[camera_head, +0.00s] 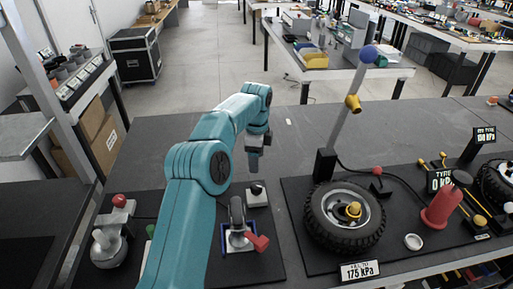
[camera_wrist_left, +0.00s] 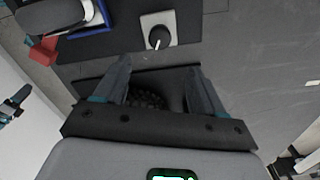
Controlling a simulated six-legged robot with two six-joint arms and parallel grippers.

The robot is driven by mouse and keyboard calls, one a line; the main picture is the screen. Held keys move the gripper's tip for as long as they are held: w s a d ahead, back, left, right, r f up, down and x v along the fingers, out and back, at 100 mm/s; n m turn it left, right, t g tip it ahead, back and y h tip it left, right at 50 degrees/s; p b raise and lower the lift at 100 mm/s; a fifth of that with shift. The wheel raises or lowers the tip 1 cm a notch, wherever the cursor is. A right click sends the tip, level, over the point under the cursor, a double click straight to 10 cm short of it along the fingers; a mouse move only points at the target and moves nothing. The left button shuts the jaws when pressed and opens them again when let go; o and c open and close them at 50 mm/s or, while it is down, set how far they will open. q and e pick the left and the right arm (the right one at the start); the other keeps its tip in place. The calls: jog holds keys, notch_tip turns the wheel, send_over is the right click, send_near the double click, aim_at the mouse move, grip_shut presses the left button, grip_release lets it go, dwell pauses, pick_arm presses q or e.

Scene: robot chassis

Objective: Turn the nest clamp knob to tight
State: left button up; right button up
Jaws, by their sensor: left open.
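A black knob (camera_head: 257,188) sits on a small light grey square plate on the dark mat at the left of the bench. It also shows in the left wrist view (camera_wrist_left: 158,40), with a pale pointer mark on it. I cannot read any position label there. My left gripper (camera_head: 254,165) is above the bench, just behind the knob plate in the head view, apart from the knob. In the left wrist view its two fingers (camera_wrist_left: 160,68) are spread with nothing between them, and the knob lies beyond the fingertips. My right gripper is not in view.
A grey clamp with a red handle (camera_head: 257,242) stands on a blue-edged plate near the knob. A grey rounded device with a red ball (camera_head: 119,200) is at the left. The bench behind is clear.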

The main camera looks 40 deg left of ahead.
pick_arm(q)
jog(key=shift+r+p, duration=0.35)
jog(key=shift+r, duration=1.65)
